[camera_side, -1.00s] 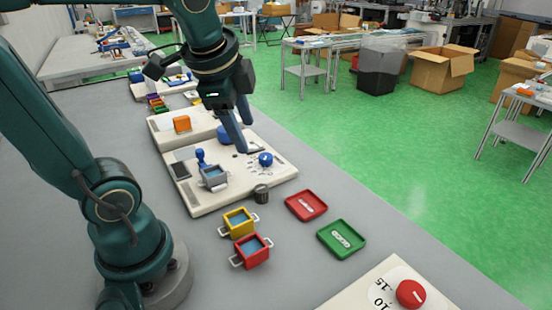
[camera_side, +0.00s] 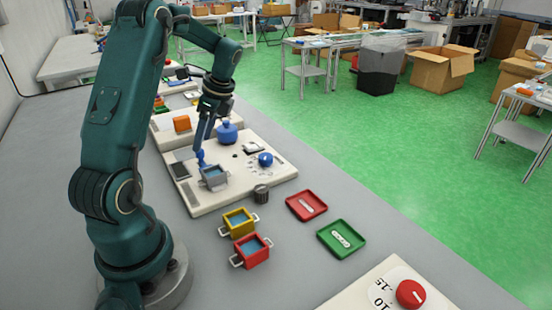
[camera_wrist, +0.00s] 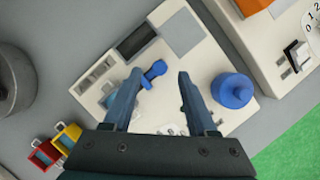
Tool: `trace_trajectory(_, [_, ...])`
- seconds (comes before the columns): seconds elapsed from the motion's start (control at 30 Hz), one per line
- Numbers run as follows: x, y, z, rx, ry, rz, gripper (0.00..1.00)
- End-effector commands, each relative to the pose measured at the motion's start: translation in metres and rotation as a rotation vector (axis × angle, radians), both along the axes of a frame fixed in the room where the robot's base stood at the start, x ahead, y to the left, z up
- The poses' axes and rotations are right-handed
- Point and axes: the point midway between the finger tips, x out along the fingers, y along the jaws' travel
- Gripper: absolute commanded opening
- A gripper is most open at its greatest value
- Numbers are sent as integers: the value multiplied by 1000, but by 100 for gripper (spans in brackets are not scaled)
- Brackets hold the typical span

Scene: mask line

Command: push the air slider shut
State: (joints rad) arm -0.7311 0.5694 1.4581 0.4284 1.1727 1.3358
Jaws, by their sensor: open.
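My gripper (camera_side: 203,153) is open and points down over the cream board (camera_side: 230,202). Its fingertips are by a small blue upright handle (camera_side: 201,160). In the wrist view the handle (camera_wrist: 153,72) lies between the two fingers (camera_wrist: 158,80), closer to the left one, and the fingers are apart. A small white and dark slider-like piece (camera_side: 253,148) sits at the board's far right part. Another black and white slider-like piece (camera_wrist: 297,55) shows on the neighbouring board in the wrist view. I cannot tell which of them is the air slider.
A blue lidded pot (camera_side: 227,133), a grey-framed box (camera_side: 214,177) and a blue knob (camera_side: 266,159) stand on the board. Yellow (camera_side: 239,221) and red (camera_side: 251,250) boxes, a dark cylinder (camera_side: 262,194) and two trays lie in front. An orange block (camera_side: 182,123) stands behind.

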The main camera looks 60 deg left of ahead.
Motion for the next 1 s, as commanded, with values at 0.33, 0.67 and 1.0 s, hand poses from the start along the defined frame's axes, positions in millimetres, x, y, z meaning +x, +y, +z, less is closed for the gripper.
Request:
trace_trajectory(0.33, [-10,8,-31,-3,0,1,58])
trace_trajectory(0.67, [-9,8,-32,-1,-2,-1,28])
trace_trajectory(1.0, [-9,8,-32,-1,-2,-1,0])
